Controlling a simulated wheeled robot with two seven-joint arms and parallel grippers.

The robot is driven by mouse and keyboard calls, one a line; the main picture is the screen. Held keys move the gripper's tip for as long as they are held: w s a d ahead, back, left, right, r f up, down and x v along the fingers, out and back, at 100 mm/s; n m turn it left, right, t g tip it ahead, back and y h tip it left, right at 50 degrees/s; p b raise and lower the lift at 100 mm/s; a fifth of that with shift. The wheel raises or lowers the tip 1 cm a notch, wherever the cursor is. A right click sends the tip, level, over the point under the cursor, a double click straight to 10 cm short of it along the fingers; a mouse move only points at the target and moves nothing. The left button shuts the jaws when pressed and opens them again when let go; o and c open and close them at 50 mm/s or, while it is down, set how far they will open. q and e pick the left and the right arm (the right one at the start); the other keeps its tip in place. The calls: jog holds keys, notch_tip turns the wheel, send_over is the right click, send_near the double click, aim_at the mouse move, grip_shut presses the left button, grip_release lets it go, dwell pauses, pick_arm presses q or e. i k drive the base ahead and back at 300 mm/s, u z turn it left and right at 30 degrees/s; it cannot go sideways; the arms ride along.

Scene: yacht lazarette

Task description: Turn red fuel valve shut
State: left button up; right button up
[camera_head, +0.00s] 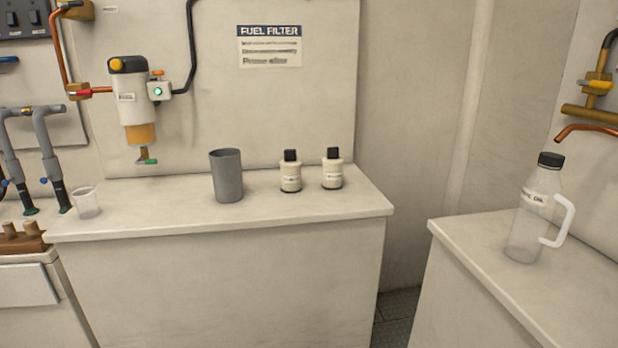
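A red valve handle (98,90) shows at the upper left, on the copper and brass fuel line just left of the fuel filter (132,105). The red handle looks roughly level, in line with the short pipe into the filter. A brass fitting with a second red part (78,93) sits at its left end. The filter has a black and yellow top, a white body and an amber bowl with a green drain tap (150,161). Neither of my grippers is in the picture.
A grey cup (227,176), two small black-capped bottles (290,176) (332,173) and a clear measuring cup (86,204) stand on the middle counter (350,202). A clear oil jug (522,225) stands on the right counter (475,240). A floor gap (395,312) separates the counters.

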aim_at(88, 91)
jog(key=u, duration=1.4)
jog(key=k, duration=0.45)
jog(key=z, duration=0.65)
jog(key=i, duration=1.6)
jog(key=u, duration=3.15)
jog(key=k, duration=0.5)
jog(key=z, duration=0.45)
